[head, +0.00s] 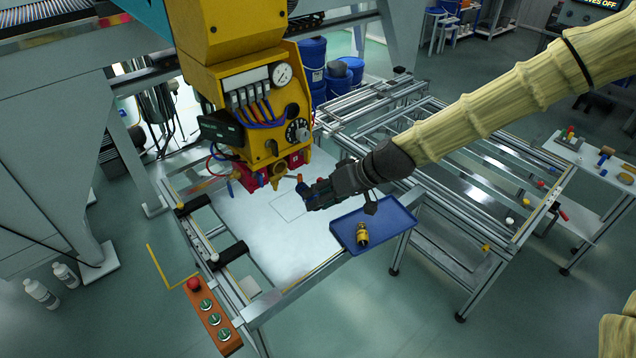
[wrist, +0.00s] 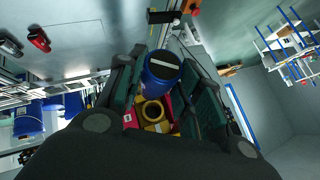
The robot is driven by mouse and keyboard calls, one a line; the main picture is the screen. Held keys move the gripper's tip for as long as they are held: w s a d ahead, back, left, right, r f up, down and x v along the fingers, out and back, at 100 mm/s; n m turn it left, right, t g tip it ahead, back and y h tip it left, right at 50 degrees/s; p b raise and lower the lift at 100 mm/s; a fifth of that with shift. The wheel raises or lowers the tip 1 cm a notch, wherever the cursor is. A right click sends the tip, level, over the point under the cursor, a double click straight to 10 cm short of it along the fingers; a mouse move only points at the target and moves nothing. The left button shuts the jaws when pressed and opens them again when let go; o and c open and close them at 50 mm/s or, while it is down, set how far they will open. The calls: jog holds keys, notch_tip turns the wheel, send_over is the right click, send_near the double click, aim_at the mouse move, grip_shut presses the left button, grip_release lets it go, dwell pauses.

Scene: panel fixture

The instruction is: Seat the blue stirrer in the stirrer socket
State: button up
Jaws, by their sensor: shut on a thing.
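My gripper (head: 306,196) is beside the lower front of the yellow machine head (head: 258,110). In the wrist view its two dark fingers (wrist: 160,84) are shut on the blue stirrer (wrist: 160,66), a blue cylinder with a pale bar across its end. The stirrer also shows as a small blue patch at the fingertips in the head view (head: 302,189). A yellow ring with a dark hole (wrist: 153,111) lies beyond the fingers in the wrist view, apart from the stirrer's visible end. I cannot tell whether this ring is the stirrer socket.
A blue tray (head: 385,218) holding a yellow-and-black part (head: 362,234) is at the table's front right corner. A white panel (head: 265,230) lies below the machine. A button box (head: 213,318) is at front left. Hoses and fittings hang under the machine head, close to my gripper.

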aim_at(304, 185)
jog(key=shift+s+a+r, duration=0.1)
jog(key=shift+a+r, duration=0.05)
jog(key=shift+r, duration=0.65)
jog(key=shift+a+r, duration=0.1)
jog(key=shift+r, duration=0.1)
jog(key=shift+g, duration=0.3)
jog(key=shift+w+a+b, duration=0.15)
jog(key=shift+w+a, duration=0.4)
jog(key=shift+w, duration=0.25)
jog(key=shift+w+a+b, duration=0.15)
jog(key=shift+w+a, duration=0.45)
jog(key=shift+w, duration=0.2)
jog(key=shift+w+a+b, duration=0.15)
jog(key=shift+w+a, duration=0.4)
jog(key=shift+w, duration=0.25)
jog(key=shift+w+a+b, duration=0.5)
jog(key=shift+w+a, duration=0.4)
jog(key=shift+w, duration=0.3)
dwell(0.7)
jog(key=shift+w+a+r, duration=0.15)
jog(key=shift+w+a, duration=0.05)
jog(key=shift+w, duration=0.2)
dwell(0.4)
jog(key=shift+s+d, duration=0.1)
jog(key=shift+s, duration=0.05)
